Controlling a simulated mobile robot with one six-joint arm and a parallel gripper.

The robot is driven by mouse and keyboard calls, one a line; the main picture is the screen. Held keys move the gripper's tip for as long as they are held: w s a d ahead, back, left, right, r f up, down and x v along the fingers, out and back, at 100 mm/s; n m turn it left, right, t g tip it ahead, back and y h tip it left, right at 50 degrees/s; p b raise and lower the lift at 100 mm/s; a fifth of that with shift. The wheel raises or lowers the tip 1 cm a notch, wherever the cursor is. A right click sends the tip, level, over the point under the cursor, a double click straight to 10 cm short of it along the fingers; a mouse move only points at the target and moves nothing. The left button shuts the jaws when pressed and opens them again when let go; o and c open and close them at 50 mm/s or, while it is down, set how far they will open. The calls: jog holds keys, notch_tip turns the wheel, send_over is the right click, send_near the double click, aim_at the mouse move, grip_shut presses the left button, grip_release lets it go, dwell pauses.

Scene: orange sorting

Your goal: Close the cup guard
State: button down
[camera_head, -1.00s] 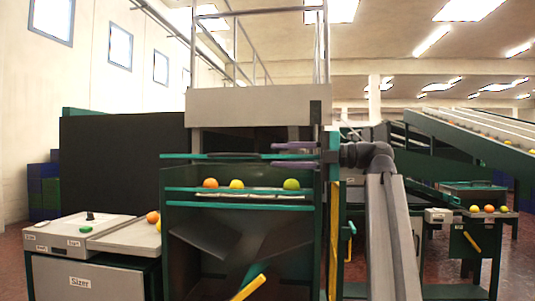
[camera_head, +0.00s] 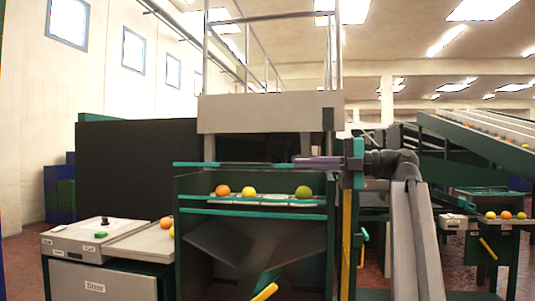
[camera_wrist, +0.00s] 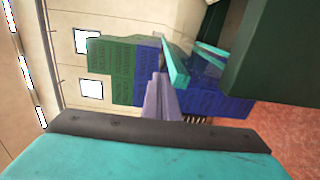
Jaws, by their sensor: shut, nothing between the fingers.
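A long thin teal bar (camera_head: 225,164), possibly the cup guard, runs level across the top front of the dark green sorting stand. I cannot tell for certain which part is the guard. My gripper (camera_head: 297,162) has purple fingers pointing left at the bar's height, near its right part; contact is unclear. The fingers are together and empty. In the wrist view my gripper (camera_wrist: 158,72) is shut, its tips beside a teal bar end (camera_wrist: 174,62). An orange (camera_head: 222,191), a yellow fruit (camera_head: 249,193) and a green fruit (camera_head: 303,192) sit on a shelf below the bar.
The Sizer cabinet (camera_head: 100,284) stands at the left with fruit beside its top. A yellow handle (camera_head: 265,292) sticks out low in front of the stand. A sloping conveyor (camera_head: 475,139) and a small fruit table (camera_head: 500,222) are at the right. Blue and green crates (camera_head: 60,190) stand by the left wall.

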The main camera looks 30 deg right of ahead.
jog(key=w+a+r+m+h+p, duration=0.1)
jog(key=r+m+p, duration=0.3)
jog(key=p, duration=1.3)
jog(key=w+a+r+m+g+h+p, duration=0.1)
jog(key=a+r+m+p, duration=0.2)
jog(key=m+p, duration=1)
jog(key=r+p, duration=0.2)
jog(key=p, duration=0.3)
jog(key=shift+f, duration=0.15)
jog(key=shift+a, duration=0.1)
jog(key=p, duration=0.4)
send_over(255, 164)
notch_tip(255, 164, down, 2)
jog(key=shift+w+a+f+p, duration=0.1)
jog(key=shift+w+f+p, duration=0.1)
jog(key=shift+f+p, duration=0.15)
jog(key=shift+w+f+p, duration=0.1)
jog(key=shift+f+p, duration=0.65)
jog(key=shift+f, duration=1.1)
